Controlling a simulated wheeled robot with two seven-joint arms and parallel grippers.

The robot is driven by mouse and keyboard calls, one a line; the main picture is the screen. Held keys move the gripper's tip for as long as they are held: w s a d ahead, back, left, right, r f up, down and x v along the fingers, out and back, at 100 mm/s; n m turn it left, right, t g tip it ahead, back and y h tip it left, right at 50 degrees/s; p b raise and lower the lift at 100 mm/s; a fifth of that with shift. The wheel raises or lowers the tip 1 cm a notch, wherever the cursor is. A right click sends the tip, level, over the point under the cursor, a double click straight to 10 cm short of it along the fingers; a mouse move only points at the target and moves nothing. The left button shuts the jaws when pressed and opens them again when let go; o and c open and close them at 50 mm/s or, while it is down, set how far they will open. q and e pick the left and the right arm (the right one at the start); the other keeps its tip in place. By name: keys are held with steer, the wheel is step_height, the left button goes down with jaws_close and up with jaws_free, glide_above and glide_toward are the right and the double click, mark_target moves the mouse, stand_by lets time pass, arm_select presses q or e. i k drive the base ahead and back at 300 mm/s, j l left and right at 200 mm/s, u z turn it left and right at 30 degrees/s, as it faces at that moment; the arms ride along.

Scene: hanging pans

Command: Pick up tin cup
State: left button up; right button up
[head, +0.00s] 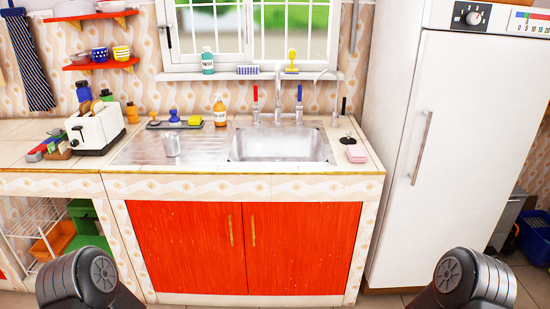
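A small silver tin cup (172,144) stands on the metal drainboard (205,150), left of the sink basin. It looks upright. The dark rounded parts at the lower left and lower right corners are my own arms. They are low in front of the counter, well apart from the cup. Neither gripper shows in the head view.
The sink basin (281,145) and tap (277,95) are right of the cup. An orange soap bottle (220,111) and a tray (176,125) with a yellow sponge (194,120) stand behind it. A white toaster (95,128) is to the left. A white fridge (445,140) stands at right.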

mark_target(171, 140)
steer(key=i+j+z, duration=0.3)
steer(key=i+j, duration=0.15)
steer(key=i+j+z, duration=0.35)
steer(key=i+j, duration=0.1)
steer(key=j, duration=0.1)
